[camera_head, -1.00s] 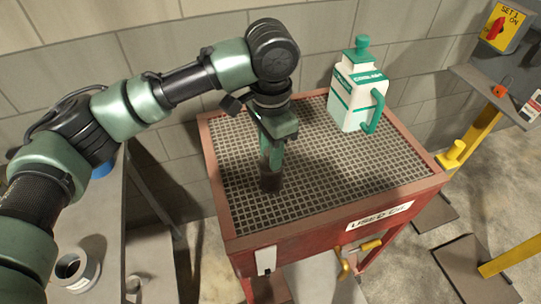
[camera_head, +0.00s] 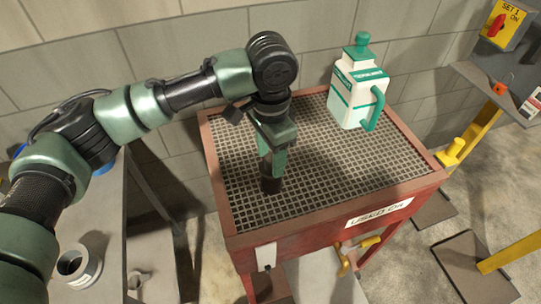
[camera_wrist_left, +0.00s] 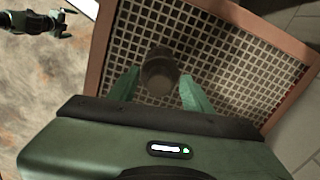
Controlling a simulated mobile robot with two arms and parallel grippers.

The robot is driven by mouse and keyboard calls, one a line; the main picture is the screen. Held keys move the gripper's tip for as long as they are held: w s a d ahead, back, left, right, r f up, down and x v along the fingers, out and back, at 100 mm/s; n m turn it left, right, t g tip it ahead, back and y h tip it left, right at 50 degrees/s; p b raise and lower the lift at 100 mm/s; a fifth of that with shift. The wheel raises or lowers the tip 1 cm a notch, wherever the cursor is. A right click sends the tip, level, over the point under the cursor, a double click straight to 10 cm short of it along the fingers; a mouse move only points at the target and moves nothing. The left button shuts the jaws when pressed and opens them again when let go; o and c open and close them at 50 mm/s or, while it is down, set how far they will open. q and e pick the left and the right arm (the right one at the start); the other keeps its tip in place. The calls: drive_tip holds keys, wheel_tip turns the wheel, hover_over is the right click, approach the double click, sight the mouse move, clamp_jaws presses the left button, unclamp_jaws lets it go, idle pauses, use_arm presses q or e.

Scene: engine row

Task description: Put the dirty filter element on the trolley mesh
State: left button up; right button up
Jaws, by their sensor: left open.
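The dirty filter element (camera_head: 271,186) is a short dark cylinder upright on the trolley mesh (camera_head: 330,175), left of its middle. My left gripper (camera_head: 273,166) points down over it, its fingers hiding part of it. In the left wrist view the filter element (camera_wrist_left: 160,74) lies between the two green fingers of my left gripper (camera_wrist_left: 158,92), which are apart, with gaps showing on both sides. A dark green gripper (camera_wrist_left: 64,22), which looks like my right one, shows small at the top left of the wrist view; its jaw state is unclear.
A white and green coolant jug (camera_head: 357,90) stands at the mesh's back right. The red trolley (camera_head: 330,228) has a raised rim and a front label. A grey bench (camera_head: 98,215) with a ring-shaped part (camera_head: 77,266) is at left. The mesh's right and front are clear.

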use_arm(q)
wheel_tip(320, 180, up, 12)
drive_tip(key=b, duration=0.2)
drive_tip(key=shift+b, duration=0.3)
drive_tip(key=shift+f, duration=0.15)
